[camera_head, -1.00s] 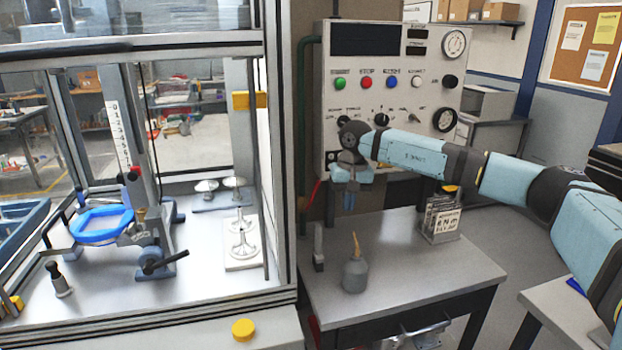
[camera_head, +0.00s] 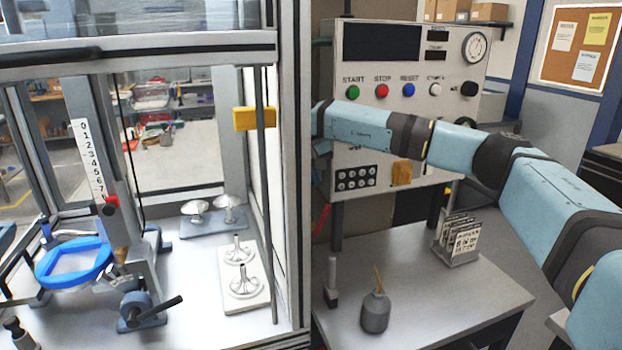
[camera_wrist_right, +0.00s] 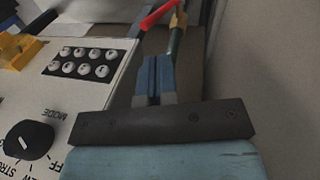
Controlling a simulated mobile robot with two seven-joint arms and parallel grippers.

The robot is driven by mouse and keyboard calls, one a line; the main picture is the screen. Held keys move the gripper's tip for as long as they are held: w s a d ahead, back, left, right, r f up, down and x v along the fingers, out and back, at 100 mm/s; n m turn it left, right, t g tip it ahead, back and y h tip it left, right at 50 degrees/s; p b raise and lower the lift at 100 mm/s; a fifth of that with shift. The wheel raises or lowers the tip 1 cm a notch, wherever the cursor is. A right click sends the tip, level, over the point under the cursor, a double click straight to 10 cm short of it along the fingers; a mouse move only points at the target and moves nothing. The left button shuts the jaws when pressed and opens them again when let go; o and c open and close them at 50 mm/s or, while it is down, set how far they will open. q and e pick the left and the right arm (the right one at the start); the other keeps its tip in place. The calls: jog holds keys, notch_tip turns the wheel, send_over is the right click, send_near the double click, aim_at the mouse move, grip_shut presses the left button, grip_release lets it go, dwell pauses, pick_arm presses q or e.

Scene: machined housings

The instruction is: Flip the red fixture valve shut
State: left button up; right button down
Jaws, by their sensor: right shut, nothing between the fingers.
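The red valve handle (camera_head: 322,220) shows in the head view as a small slanted piece just right of the enclosure's post, below the arm. In the right wrist view the red handle (camera_wrist_right: 160,14) slants at the top, beside a brass valve body (camera_wrist_right: 179,20) on a green pipe (camera_wrist_right: 174,46). My right gripper (camera_wrist_right: 153,62) is shut and empty, its blue fingers pointing toward the valve from just below it in the picture. Contact with the handle cannot be told. My left gripper is not in view.
The control panel (camera_head: 395,65) stands behind my right arm; its mode knob (camera_wrist_right: 28,141) and button block (camera_wrist_right: 88,62) are left of the gripper. The enclosure post (camera_head: 296,180) is close. An oil can (camera_head: 375,313) and card rack (camera_head: 458,240) stand on the table (camera_head: 420,300).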

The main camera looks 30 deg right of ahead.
send_over(320, 223)
jog(key=x, duration=0.2)
jog(key=a+x, duration=0.1)
jog(key=x, duration=0.4)
jog(key=shift+s+a+f+p, duration=0.1)
jog(key=shift+a+f+p, duration=0.25)
jog(key=shift+p, duration=0.05)
